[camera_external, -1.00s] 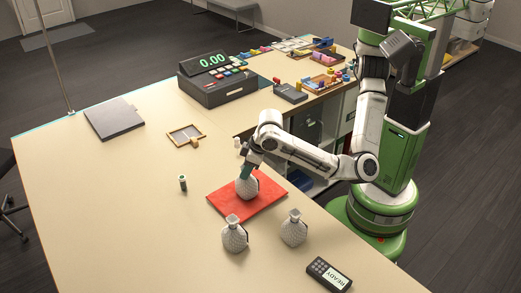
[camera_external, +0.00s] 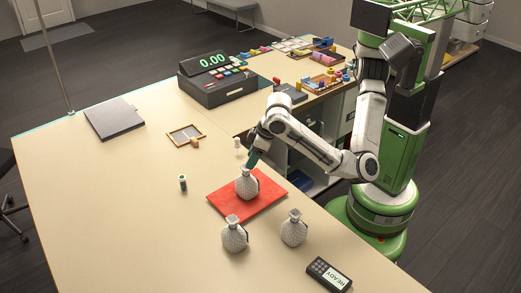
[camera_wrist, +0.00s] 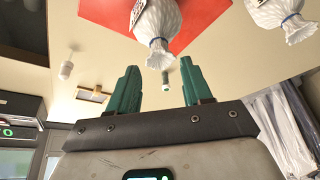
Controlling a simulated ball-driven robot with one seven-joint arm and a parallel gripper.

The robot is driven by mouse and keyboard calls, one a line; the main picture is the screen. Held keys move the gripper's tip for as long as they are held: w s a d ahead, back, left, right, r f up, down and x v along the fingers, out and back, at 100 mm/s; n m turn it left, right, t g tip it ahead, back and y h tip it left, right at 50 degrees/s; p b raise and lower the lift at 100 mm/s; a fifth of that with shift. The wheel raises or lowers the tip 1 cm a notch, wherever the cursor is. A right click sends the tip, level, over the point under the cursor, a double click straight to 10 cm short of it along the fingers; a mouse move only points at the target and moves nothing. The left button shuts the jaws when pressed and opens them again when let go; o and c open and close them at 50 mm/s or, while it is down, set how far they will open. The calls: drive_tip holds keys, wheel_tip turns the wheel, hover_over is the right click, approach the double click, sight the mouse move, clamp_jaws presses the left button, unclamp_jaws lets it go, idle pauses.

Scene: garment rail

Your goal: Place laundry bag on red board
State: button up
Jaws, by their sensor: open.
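A white patterned laundry bag (camera_external: 247,184) with a tied neck stands upright on the red board (camera_external: 221,205). My gripper (camera_external: 251,160) is just above the bag's neck, toward the far side, and apart from it. In the wrist view my gripper (camera_wrist: 161,88) shows two green fingers spread wide with nothing held between them. The laundry bag (camera_wrist: 160,22) and red board (camera_wrist: 110,15) show beyond the fingertips there. Two similar laundry bags stand on the table in front of the board, one at left (camera_external: 235,236) and one at right (camera_external: 294,229).
A wooden frame tray (camera_external: 186,135), grey flat pad (camera_external: 114,118) and cash register (camera_external: 214,82) lie farther back. A card terminal (camera_external: 329,274) lies at front right. The table's left part is clear.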

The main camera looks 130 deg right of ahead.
drive_tip(key=v, duration=0.5)
drive_tip(key=shift+s+r, duration=0.15)
drive_tip(key=shift+r, duration=0.2)
